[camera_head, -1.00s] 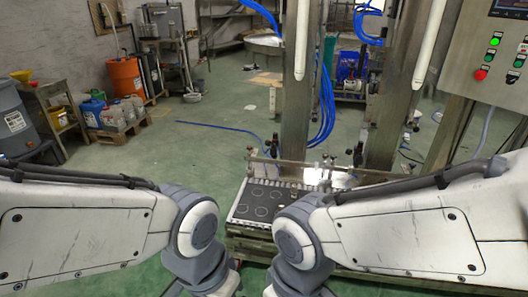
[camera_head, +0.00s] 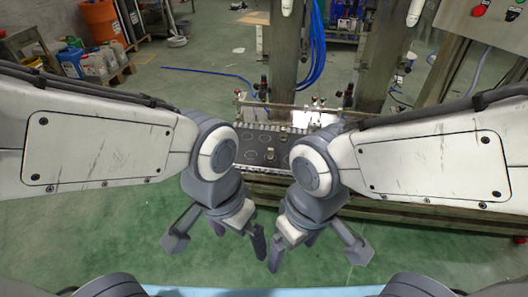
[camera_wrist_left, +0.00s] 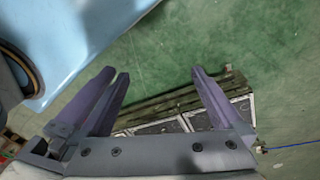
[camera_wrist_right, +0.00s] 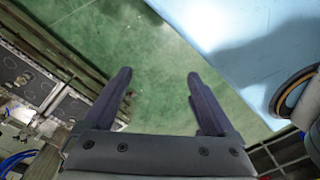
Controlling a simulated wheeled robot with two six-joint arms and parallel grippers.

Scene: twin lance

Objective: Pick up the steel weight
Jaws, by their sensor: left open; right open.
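A dark panel with ring outlines (camera_head: 250,153) lies on the bench beyond my arms, partly hidden by them. Small metallic pieces stand on it, one near its middle (camera_head: 270,153) and one near its back edge (camera_head: 283,129). They are too small to tell which is the steel weight. The panel also shows at the left of the right wrist view (camera_wrist_right: 35,85). My left gripper (camera_head: 238,238) and right gripper (camera_head: 292,246) hang side by side, nearer to me than the bench. Both are open and empty, as the left wrist view (camera_wrist_left: 158,80) and right wrist view (camera_wrist_right: 158,80) show.
A rail (camera_head: 290,106) runs along the back of the bench, with steel posts (camera_head: 378,75) behind it. A control box (camera_head: 490,22) is at upper right. Jugs (camera_head: 95,62) and an orange drum (camera_head: 100,20) stand at upper left. Green floor is free before the bench.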

